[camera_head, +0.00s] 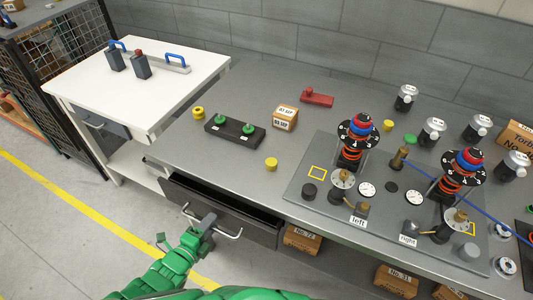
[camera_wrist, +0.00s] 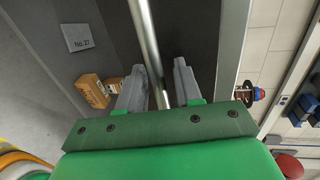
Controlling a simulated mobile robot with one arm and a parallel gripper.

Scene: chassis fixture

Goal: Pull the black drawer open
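My gripper (camera_head: 207,222) is at the left part of the handle. In the wrist view the bar (camera_wrist: 149,40) passes between the two fingers of my gripper (camera_wrist: 161,80). A dark gap shows between the bar and the right finger, so the fingers are around the bar and look open. The lower end of the bar is hidden behind my gripper's body.
Cardboard boxes (camera_head: 302,239) stand below the bench, right of the drawer. A white cabinet (camera_head: 190,72) stands to the left. The bench (camera_head: 235,168) carries a fixture plate and small parts. Open floor with a yellow line (camera_head: 75,207) lies in front.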

